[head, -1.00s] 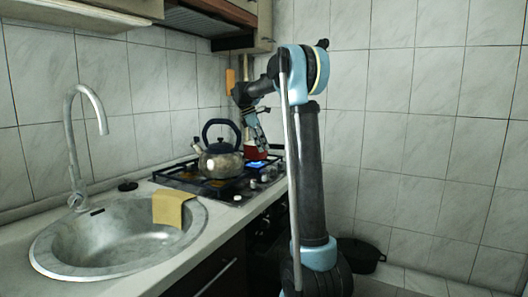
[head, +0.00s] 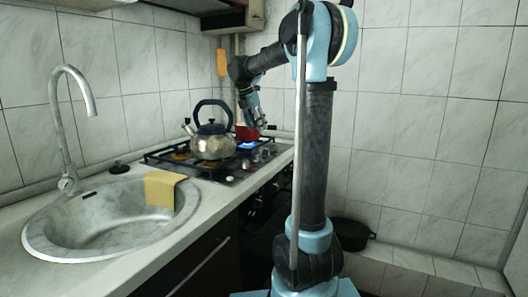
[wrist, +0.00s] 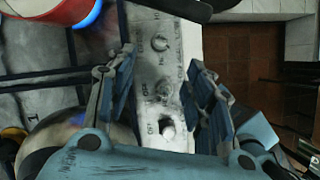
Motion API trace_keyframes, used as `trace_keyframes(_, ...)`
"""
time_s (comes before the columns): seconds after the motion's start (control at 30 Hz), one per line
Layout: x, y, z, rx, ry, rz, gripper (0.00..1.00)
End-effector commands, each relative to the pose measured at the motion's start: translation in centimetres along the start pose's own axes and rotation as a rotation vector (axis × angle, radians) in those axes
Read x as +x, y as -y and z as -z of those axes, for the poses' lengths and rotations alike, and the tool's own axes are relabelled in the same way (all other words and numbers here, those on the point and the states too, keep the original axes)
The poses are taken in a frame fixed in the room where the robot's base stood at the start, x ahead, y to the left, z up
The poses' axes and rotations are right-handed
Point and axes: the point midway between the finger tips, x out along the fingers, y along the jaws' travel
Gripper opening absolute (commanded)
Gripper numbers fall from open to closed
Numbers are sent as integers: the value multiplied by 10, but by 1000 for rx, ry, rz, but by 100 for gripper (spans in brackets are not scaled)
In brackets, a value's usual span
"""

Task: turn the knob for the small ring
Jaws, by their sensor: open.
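The stove's control panel (wrist: 185,60) runs between my gripper's fingers in the wrist view, with a row of knobs. One knob (wrist: 160,42) lies near the fingertips, another (wrist: 163,90) lies midway, and a pale knob (wrist: 167,128) sits closest to the palm. I cannot tell which serves the small ring. My gripper (wrist: 162,60) is open and empty, its fingers on either side of the row; contact is not visible. In the head view my gripper (head: 262,124) hangs over the stove's front right. A blue flame (head: 247,145) burns under a red pot (head: 245,132).
A steel kettle (head: 212,146) with a dark handle stands on the stove, left of my gripper. The red pot (wrist: 45,8) shows close to the left finger. A sink (head: 100,225) with a yellow cloth (head: 162,190) lies left. A black pot (head: 350,233) sits low at right.

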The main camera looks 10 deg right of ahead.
Motion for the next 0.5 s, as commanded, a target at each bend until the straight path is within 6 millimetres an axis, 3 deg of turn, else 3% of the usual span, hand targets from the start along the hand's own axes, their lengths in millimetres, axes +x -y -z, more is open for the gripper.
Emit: trace_keyframes(0.5,93,0,0,2,0,2,48)
